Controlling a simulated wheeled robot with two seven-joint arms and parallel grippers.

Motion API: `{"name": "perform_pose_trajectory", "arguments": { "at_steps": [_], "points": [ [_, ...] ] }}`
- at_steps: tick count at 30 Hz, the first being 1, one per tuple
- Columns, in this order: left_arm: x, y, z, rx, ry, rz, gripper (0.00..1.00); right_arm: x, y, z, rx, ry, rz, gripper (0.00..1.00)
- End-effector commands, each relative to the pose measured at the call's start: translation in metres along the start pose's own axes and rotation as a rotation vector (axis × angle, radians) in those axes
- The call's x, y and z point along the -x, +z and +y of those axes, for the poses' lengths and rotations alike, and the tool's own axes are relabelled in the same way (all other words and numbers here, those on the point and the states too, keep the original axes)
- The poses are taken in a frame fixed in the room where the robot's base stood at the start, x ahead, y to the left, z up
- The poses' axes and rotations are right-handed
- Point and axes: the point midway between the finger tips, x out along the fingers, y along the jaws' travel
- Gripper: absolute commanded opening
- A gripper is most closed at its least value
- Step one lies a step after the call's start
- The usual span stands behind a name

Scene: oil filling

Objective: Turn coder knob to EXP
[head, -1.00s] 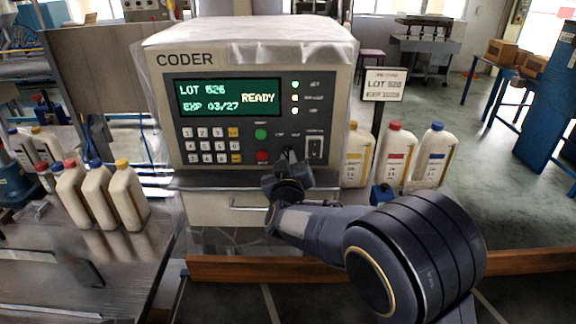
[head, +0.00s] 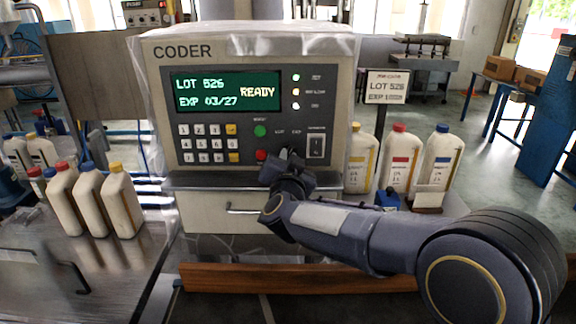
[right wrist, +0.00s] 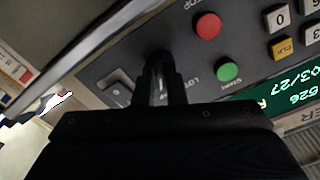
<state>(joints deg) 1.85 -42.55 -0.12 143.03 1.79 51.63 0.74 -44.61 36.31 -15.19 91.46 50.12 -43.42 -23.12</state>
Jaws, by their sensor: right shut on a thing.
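The coder (head: 300,88) is a beige box with a green screen reading LOT 526, EXP 03/27 and READY. Small LOT and EXP labels sit on its dark panel, above my right gripper (head: 287,157). That gripper is at the panel, right of the red button. In the right wrist view, my right gripper (right wrist: 159,80) has its two dark fingers against the panel, shut on the dark coder knob (right wrist: 160,59). The fingers mostly hide the knob, so which label it points at cannot be told. My left gripper is out of view.
A rocker switch (head: 316,146) is just right of the knob; the red button (head: 261,155) and keypad (head: 208,143) are left. A drawer handle (head: 243,210) is below. White bottles (head: 399,160) and a LOT sign (head: 387,87) stand right.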

Motion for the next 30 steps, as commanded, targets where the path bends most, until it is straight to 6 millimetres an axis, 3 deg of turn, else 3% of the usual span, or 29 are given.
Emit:
{"name": "perform_pose_trajectory", "arguments": {
  "at_steps": [10, 26, 27, 30],
  "points": [
    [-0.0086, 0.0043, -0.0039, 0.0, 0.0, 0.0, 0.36, 0.0001, 0.0016, 0.0005, -0.13, 0.001, -0.003, 0.0],
    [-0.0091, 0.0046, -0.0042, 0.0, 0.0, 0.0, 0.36, 0.0002, 0.0011, 0.0001, -0.15, 0.001, -0.003, 0.0],
    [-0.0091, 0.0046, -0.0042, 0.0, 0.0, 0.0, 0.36, 0.0002, 0.0011, 0.0001, -0.15, 0.001, -0.003, 0.16],
    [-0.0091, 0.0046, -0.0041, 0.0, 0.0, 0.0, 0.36, 0.0001, 0.0009, 0.0, -0.149, 0.001, -0.002, 0.29]
  ]
}}
